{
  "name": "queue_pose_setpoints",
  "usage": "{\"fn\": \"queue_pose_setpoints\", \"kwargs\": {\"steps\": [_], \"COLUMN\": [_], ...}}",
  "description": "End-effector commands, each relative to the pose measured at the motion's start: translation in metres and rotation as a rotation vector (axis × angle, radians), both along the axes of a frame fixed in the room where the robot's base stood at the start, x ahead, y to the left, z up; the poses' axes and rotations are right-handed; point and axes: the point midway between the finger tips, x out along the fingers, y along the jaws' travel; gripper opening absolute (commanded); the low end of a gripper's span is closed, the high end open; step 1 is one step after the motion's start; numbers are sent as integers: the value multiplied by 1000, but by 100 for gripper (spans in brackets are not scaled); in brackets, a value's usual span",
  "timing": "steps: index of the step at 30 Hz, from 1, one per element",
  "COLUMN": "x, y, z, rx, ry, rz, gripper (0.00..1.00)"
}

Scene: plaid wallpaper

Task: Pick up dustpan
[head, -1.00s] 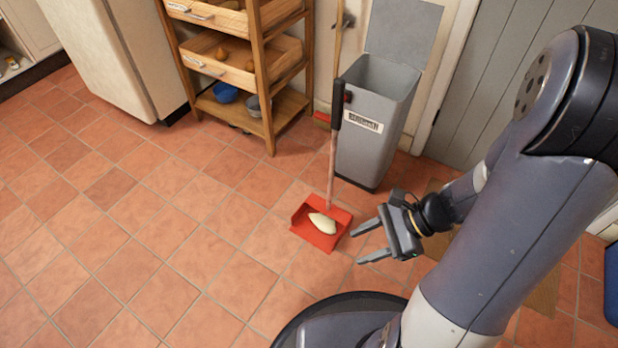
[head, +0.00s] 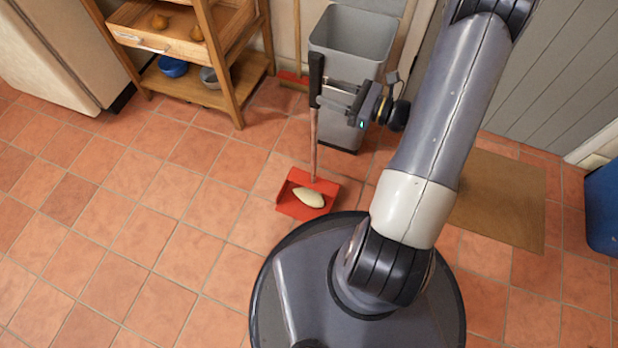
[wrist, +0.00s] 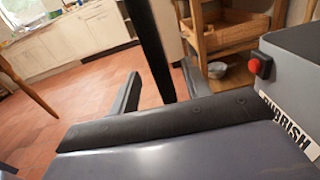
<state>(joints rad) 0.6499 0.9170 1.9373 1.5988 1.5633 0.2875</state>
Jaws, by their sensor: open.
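The dustpan has a red pan (head: 291,203) on the tiled floor and a long upright handle with a black grip (head: 316,78) at the top. A pale oval object (head: 309,198) lies in the pan. My gripper (head: 326,93) is open, with its fingers pointing left at the black grip. In the wrist view, the black grip (wrist: 150,45) shows between the two fingers (wrist: 160,88). I cannot tell whether either finger touches it.
A grey rubbish bin (head: 360,45) stands open just behind my gripper; its "RUBBISH" label (wrist: 285,125) shows in the wrist view. A wooden shelf unit (head: 225,90) stands at back left. A brown mat (head: 500,200) lies right. The tiled floor at left is clear.

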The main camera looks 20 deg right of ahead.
Motion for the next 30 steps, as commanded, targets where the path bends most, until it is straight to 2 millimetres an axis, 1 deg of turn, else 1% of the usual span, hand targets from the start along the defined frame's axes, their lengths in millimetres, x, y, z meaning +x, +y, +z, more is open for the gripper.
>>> {"fn": "queue_pose_setpoints", "kwargs": {"steps": [1,8,15,18,21,27,28,30], "x": [3,11,30,36,38,39,39,39], "y": [5,15,41,48,51,51,51,51], "z": [-1,0,2,3,4,4,4,4], "rx": [0,-1,-1,-1,-1,-1,-1,-1], "ry": [0,-2,-2,0,0,1,1,1], "rz": [4,3,6,4,2,1,1,1], "gripper": [45,45,45,45,45,45,45,39]}}
